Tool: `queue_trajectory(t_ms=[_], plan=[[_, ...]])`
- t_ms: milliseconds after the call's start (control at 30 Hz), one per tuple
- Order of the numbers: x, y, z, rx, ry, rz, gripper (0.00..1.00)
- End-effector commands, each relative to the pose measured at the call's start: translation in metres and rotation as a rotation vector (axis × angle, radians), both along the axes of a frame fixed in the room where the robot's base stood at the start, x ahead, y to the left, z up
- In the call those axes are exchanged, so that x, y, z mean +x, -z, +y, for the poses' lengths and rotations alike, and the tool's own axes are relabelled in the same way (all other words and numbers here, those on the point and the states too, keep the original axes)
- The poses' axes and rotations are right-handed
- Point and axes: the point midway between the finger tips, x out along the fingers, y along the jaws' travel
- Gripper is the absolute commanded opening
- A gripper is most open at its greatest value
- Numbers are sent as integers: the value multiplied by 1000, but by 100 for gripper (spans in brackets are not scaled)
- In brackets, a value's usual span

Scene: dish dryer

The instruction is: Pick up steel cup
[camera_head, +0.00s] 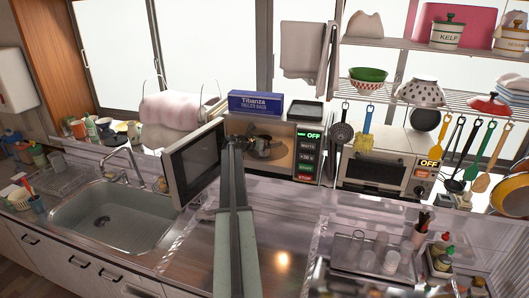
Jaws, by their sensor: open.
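My gripper (262,149) is at the lit opening of this appliance and is open. It is small and dark in the picture. I cannot clearly make out a steel cup. Some dark metallic shapes show at the gripper, but I cannot tell cup from fingers there. Part of the appliance's inside is hidden behind my gripper and arm.
The appliance door (194,163) stands open to the left of my arm. A sink (122,216) with a faucet (128,160) is at the left. A toaster oven (372,174) and hanging utensils are at the right.

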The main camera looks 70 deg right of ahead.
Motion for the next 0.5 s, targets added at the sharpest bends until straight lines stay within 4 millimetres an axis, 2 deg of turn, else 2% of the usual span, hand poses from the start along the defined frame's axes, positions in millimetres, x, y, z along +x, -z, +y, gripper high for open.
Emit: queue_trajectory(t_ms=[167,200,433,467,500], plan=[[-1,0,-2,0,0,0,97],[-1,0,-2,0,0,0,94],[-1,0,-2,0,0,0,30],[-1,0,-2,0,1,0,24],[-1,0,-2,0,1,0,24]])
